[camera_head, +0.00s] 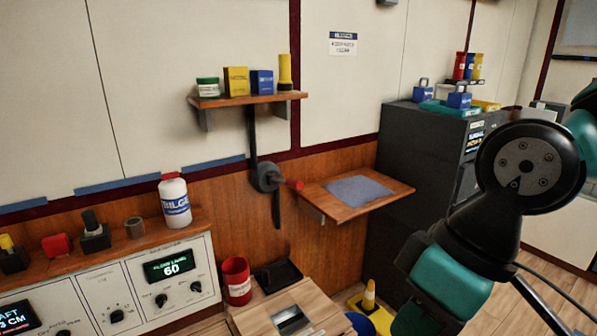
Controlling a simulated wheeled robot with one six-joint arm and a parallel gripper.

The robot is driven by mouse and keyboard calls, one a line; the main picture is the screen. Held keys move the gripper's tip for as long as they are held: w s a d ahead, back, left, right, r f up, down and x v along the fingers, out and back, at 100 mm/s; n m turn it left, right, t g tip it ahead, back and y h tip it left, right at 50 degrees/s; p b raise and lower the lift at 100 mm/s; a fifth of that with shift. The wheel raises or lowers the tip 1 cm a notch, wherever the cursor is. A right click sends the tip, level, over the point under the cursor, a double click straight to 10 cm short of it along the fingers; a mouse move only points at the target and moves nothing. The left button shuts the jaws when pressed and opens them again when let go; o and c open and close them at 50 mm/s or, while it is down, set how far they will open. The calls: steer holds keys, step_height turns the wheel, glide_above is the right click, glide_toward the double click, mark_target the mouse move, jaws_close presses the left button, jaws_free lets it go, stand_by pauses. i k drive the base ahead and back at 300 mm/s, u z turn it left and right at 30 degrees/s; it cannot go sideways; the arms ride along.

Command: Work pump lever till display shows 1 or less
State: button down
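A wall-mounted black pump mechanism (265,177) sits below the small shelf, with a round grey hub and a red grip (293,184) pointing right. I take it as the pump lever, but cannot be sure. A dark bar rises from it to the shelf. A panel display (168,266) reads 60 in green; its small heading is hard to read. A second display (14,316) at the lower left is cut off and shows "AFT" and "3 CM". My arm is at the right, apart from the mechanism; my gripper is not visible.
A wooden side shelf (340,206) with a grey mat juts out right of the mechanism. A white bottle (174,201) stands on the panel ledge. A red cup (236,281) and black tray (278,275) are below. A dark cabinet (410,150) stands right, near a yellow cone (369,295).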

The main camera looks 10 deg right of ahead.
mark_target(293, 184)
steer(key=i, duration=1.05)
steer(key=u, duration=1.3)
